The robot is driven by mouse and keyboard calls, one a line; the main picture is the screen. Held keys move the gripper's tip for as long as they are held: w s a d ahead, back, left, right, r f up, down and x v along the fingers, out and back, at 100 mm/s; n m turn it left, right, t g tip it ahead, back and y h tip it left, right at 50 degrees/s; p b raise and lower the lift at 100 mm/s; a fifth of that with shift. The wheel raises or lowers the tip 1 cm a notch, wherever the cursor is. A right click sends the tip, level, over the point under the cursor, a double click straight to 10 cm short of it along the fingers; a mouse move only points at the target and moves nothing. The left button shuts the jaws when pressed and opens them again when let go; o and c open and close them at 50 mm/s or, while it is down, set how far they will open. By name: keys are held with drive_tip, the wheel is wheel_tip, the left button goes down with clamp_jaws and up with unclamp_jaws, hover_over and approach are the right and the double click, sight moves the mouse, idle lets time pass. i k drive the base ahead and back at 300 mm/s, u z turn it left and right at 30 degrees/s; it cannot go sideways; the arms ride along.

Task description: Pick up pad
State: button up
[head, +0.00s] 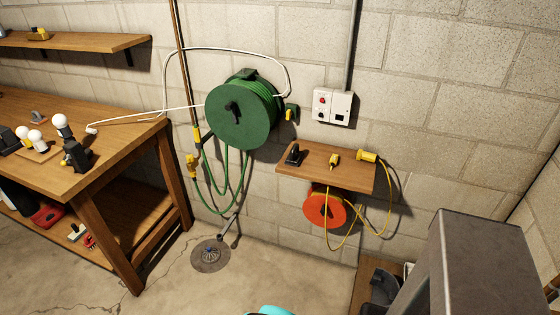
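I cannot make out anything that is clearly the pad in the head view. My gripper does not show. A cyan and black shape (272,311) is cut off by the bottom edge, and I cannot tell what it is.
A green hose reel (241,115) hangs on the block wall. A small wooden shelf (345,172) stands out above an orange reel (324,210) with a yellow cord. A drain (210,255) lies in open floor. A grey block (485,250) fills the lower right.

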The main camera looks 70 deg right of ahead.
sight(294, 159)
drive_tip(key=u, duration=0.25)
drive_tip(key=i, duration=1.25)
drive_tip(key=u, duration=0.4)
drive_tip(key=k, duration=0.1)
drive_tip(key=z, duration=2.45)
